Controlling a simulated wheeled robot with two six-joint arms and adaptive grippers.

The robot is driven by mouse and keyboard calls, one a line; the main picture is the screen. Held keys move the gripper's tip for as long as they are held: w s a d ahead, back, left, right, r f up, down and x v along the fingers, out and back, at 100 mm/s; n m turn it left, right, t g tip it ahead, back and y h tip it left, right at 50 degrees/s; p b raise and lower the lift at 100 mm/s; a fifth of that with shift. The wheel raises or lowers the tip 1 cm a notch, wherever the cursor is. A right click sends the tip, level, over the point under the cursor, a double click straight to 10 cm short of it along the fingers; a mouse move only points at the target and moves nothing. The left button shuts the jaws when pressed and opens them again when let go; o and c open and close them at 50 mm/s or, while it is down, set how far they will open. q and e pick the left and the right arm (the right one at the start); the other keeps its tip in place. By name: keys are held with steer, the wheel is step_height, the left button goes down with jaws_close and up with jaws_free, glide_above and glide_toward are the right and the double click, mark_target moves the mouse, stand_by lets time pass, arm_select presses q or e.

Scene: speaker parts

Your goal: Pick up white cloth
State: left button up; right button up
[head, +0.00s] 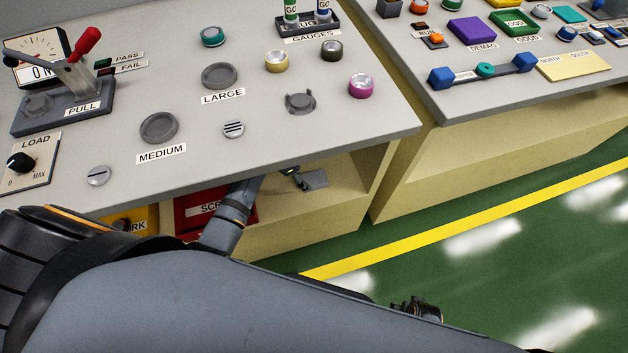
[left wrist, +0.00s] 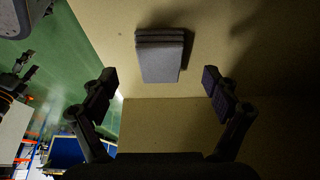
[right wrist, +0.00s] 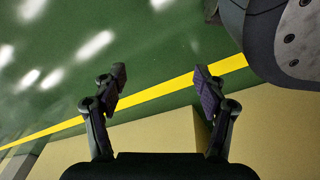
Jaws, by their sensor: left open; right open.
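A folded cloth (left wrist: 160,57), grey in the shade, lies on the cream shelf under the near table. It is stacked in several layers. Part of it also shows in the head view (head: 314,180), below the table edge. My left gripper (left wrist: 160,77) is open, with its fingers spread to either side of the cloth's near end and apart from it. In the head view my left arm reaches under the tabletop, which hides most of that gripper. My right gripper (right wrist: 160,78) is open and empty, above the floor beside the cream cabinet.
The tabletop (head: 270,125) overhangs the shelf. A red bin (head: 190,213) and a yellow bin (head: 143,219) stand beneath it, left of the cloth. The green floor (head: 480,260) at right is clear.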

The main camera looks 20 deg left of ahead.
mark_target(313, 179)
arm_select(q)
steer(key=shift+w+d, duration=0.3)
steer(key=shift+d, duration=0.2)
steer(key=b+x, duration=0.2)
steer(key=x, duration=0.3)
steer(key=shift+w+d+r, duration=0.1)
steer(key=shift+w+d, duration=0.05)
steer(key=shift+d, duration=0.05)
arm_select(e)
steer(key=w+r, duration=0.1)
steer(key=r, duration=0.1)
steer(key=w+a+r, duration=0.1)
steer(key=w+r, duration=0.1)
steer(key=shift+w+a, duration=0.2)
steer(key=shift+w, duration=0.1)
arm_select(q)
steer(key=shift+f, duration=0.35)
steer(key=shift+c, duration=0.4)
steer(key=c, duration=1.1)
steer(key=shift+c, duration=0.2)
